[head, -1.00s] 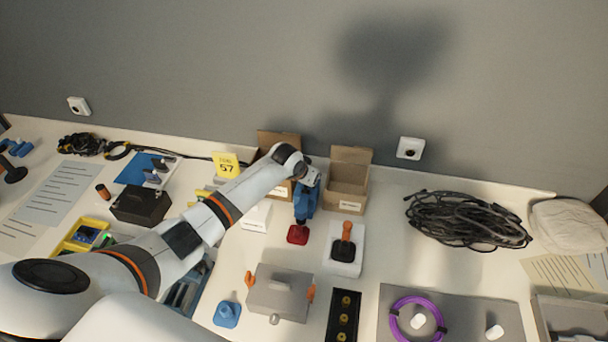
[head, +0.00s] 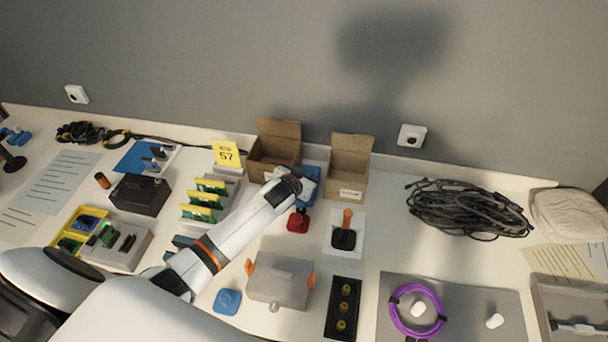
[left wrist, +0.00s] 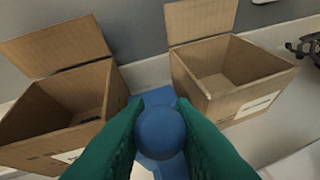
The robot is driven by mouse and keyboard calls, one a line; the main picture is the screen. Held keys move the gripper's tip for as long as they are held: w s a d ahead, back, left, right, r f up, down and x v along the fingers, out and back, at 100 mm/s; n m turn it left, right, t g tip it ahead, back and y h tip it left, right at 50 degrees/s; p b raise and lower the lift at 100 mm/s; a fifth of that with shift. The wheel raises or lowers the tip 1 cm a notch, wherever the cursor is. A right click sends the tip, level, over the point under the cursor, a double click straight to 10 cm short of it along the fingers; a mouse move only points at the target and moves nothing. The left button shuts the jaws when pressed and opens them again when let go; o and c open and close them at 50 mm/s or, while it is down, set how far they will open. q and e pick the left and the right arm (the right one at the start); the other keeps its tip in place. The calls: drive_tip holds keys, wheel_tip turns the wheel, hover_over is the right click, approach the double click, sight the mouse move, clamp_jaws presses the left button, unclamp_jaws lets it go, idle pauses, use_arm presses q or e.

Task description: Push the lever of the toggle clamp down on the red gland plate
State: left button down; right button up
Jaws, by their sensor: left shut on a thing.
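A small red piece with an upright darker part (head: 298,222) stands on the table in front of the cartons. I take it for the red gland plate; a clamp lever on it is not clear. My left gripper (head: 308,192) is just behind and above it, partly hidden by my forearm. In the left wrist view its green fingers are shut on a blue round knob (left wrist: 159,130), with more blue behind and below it. I cannot tell whether the knob belongs to a clamp. A black base with an upright orange handle (head: 344,238) stands to the right on a white plate. My right gripper is not in view.
Two open cartons stand close behind, left (head: 273,150) and right (head: 350,165). A grey box with orange latches (head: 280,278), a blue piece (head: 227,301) and a black strip (head: 343,308) lie in front. A black cable coil (head: 468,215) lies right.

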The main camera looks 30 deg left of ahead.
use_arm(q)
drive_tip(key=shift+s+f, duration=0.1)
drive_tip(key=shift+f, duration=0.05)
drive_tip(key=c, duration=1.3)
unclamp_jaws()
drive_tip(key=shift+o, duration=0.2)
drive_tip(key=b+v, duration=0.1)
drive_tip(key=v, duration=1.1)
